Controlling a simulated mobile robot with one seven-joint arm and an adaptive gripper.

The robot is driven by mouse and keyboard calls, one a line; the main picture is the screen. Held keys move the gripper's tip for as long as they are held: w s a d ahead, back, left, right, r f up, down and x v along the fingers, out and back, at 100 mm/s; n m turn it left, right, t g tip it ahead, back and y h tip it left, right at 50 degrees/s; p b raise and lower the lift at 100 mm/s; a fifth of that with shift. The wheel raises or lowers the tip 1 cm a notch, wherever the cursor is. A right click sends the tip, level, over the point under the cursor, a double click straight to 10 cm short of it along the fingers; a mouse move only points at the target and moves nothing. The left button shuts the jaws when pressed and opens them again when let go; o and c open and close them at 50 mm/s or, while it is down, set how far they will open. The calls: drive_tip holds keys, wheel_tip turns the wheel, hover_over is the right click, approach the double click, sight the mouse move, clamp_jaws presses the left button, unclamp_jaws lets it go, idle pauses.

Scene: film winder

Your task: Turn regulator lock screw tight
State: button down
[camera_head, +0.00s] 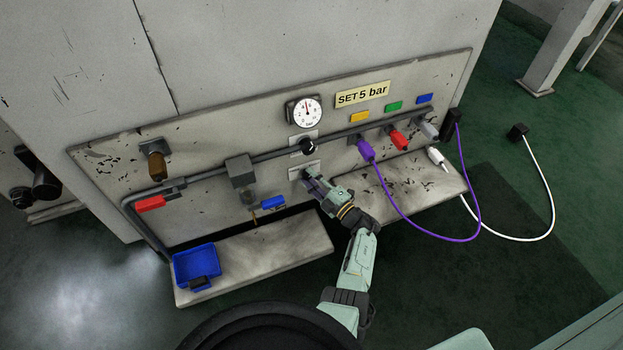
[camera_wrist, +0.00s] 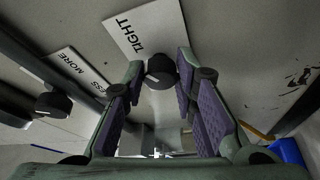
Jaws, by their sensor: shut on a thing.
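In the wrist view the regulator lock screw (camera_wrist: 160,72) is a small black knob beside a white label reading TIGHT (camera_wrist: 142,30). My gripper (camera_wrist: 160,75) has its purple-padded fingers on both sides of the knob, shut on it. In the head view my gripper (camera_head: 311,181) reaches the panel below the regulator knob (camera_head: 308,146) and mostly hides the lock screw. The black regulator knob also shows in the wrist view (camera_wrist: 53,104), next to a label with MORE and partly hidden LESS. The round gauge (camera_head: 304,111) sits above it, beside a SET 5 bar sign (camera_head: 362,94).
A dark pipe runs across the panel. Left are a red handle (camera_head: 150,204), a grey block (camera_head: 239,170) and a blue handle (camera_head: 273,202). Right are purple (camera_head: 365,149) and red (camera_head: 398,139) connectors with a looping purple hose. A blue tray (camera_head: 196,265) stands on the lower ledge.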

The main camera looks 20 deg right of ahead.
drive_tip(key=c, duration=1.3)
unclamp_jaws()
